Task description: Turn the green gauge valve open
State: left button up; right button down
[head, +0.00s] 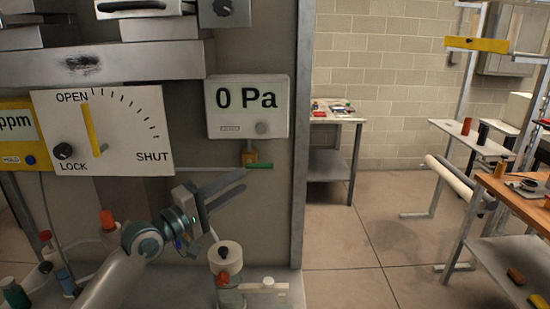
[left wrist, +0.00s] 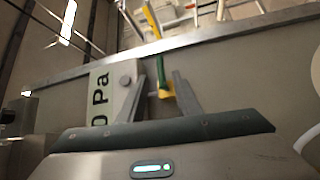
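The gauge valve has a green handle (head: 259,166) that points right, roughly level, from a small brass body (head: 249,156) below the white "0 Pa" gauge (head: 247,100). My left gripper (head: 244,179) is just below and left of the handle, with its two fingers apart. In the left wrist view, the green handle (left wrist: 161,70) and the yellow brass body (left wrist: 166,92) show between the open fingertips (left wrist: 160,83). I cannot tell whether a finger touches the valve. My right gripper is in neither view.
A white OPEN/SHUT/LOCK dial panel (head: 125,120) with a yellow lever is on the wall at left. A white cylindrical part (head: 226,252) with a red cap stands below my gripper. A metal post (head: 302,150) edges the panel; open floor lies to its right.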

aim_at(269, 165)
pick_arm(q)
jog(key=p+x, duration=0.3)
jog(key=x, duration=1.1)
jog(key=shift+w, duration=0.1)
jog(key=shift+d, duration=0.1)
grip_shut()
